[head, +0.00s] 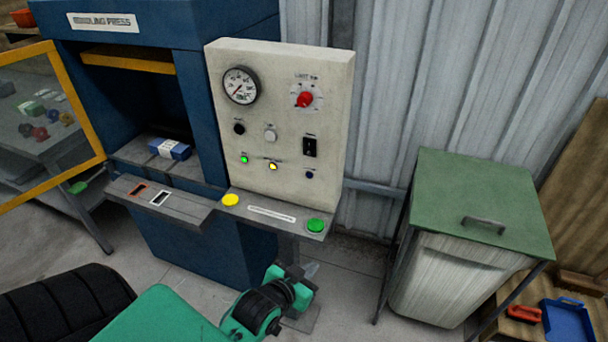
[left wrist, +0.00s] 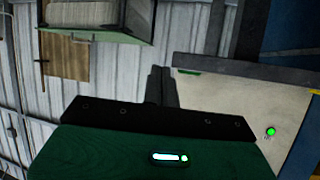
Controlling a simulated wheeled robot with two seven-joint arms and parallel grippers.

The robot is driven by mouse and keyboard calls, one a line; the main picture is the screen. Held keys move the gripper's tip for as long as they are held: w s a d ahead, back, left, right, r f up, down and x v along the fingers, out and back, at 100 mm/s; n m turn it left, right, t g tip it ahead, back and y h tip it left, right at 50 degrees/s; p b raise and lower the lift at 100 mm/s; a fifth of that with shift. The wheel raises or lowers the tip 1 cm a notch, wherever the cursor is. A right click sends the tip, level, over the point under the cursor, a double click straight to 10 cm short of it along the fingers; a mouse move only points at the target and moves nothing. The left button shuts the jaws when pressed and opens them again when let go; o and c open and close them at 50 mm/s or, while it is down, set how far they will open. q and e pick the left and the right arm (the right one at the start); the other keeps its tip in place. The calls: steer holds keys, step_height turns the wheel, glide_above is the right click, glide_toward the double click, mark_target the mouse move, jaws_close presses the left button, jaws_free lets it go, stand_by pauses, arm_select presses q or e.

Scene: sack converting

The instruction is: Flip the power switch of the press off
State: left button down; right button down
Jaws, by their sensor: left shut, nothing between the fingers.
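The blue press (head: 190,220) stands at the left with its cream control panel (head: 225,130) facing me. A black rocker switch (head: 310,147) sits at the panel's right side, below a red knob (head: 305,99); its on or off position is too small to read. My left gripper (head: 308,272) is low in front of the panel, below the button shelf and apart from the switch. In the left wrist view its fingers (left wrist: 161,88) are shut and empty, with the panel (left wrist: 235,105) beyond them to the right. My right gripper is not in view.
A shelf (head: 270,212) with a yellow button (head: 230,199) and a green button (head: 316,225) juts out below the panel. A green lamp (head: 244,159) and a yellow lamp (head: 272,166) glow. A green-lidded bin (head: 480,190) stands right. The press's yellow-framed guard (head: 101,130) is at left.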

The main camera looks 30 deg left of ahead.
arm_select(q)
steer(key=w+a+r+n+t+y, duration=0.1)
steer(key=a+r+t+y, duration=0.2)
steer(key=a+r+t, duration=0.1)
steer(key=w+a+r+n+t+y, duration=0.1)
steer(key=a+r+n+t+y, duration=0.1)
steer(key=r+t, duration=0.5)
steer(key=shift+a+r+n+t+y, duration=0.3)
steer(key=shift+a+r+y, duration=0.4)
steer(key=shift+a, duration=0.25)
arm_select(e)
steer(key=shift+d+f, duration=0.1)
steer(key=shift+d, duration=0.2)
arm_select(q)
steer(key=shift+w, duration=0.1)
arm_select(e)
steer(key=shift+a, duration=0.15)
arm_select(q)
steer(key=shift+r, duration=0.1)
